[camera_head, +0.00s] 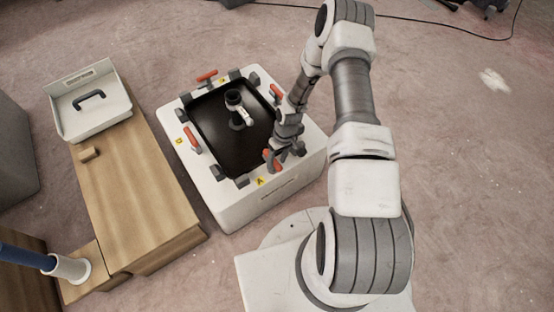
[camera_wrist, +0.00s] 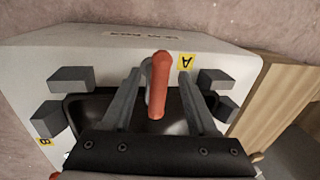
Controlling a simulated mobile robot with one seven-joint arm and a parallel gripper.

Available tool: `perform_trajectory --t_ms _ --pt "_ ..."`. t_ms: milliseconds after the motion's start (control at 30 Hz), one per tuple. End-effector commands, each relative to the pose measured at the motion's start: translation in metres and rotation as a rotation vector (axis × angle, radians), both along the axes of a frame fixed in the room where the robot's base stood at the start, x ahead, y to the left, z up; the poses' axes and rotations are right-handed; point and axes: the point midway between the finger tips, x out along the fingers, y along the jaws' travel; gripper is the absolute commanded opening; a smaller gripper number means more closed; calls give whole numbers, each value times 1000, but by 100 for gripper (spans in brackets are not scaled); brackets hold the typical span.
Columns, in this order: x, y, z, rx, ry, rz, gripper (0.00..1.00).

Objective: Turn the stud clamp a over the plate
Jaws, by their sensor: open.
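Stud clamp a has a red handle (camera_wrist: 160,85) beside the yellow "A" label (camera_wrist: 185,62) on the box rim; it also shows in the head view (camera_head: 272,160). In the wrist view the handle's near end appears in front of the dark plate (camera_wrist: 145,123); how far it is turned is hard to tell. The black plate (camera_head: 210,132) lies in the top of the white box. My gripper (camera_wrist: 160,76) is open, with one finger on each side of the handle and visible gaps; it also shows in the head view (camera_head: 287,152).
Other red-handled clamps (camera_head: 193,139) sit around the rim among grey blocks (camera_head: 186,98). A black-and-white fitting (camera_head: 236,108) stands on the plate. A wooden bench (camera_head: 140,190) with a white handled tray (camera_head: 92,105) is at left. Open floor lies behind.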

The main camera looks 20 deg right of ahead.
Motion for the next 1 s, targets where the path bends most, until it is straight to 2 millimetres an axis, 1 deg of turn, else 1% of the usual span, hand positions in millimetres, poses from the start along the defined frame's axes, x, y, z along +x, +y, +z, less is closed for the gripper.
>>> perform_trajectory --t_ms 67,167,267,600,700,833,900,1000 --pt "1 -1 5 0 -1 -1 59" --pt "2 -3 17 0 -3 -2 59" --pt "3 -7 38 -1 -3 -3 59" --pt "8 -23 120 -1 -3 -3 59" --pt "10 -26 140 -1 -3 0 59" --pt "10 -30 158 0 -1 0 59" --pt "11 -31 165 0 -1 -1 59" --pt "11 -32 169 0 0 -1 59"
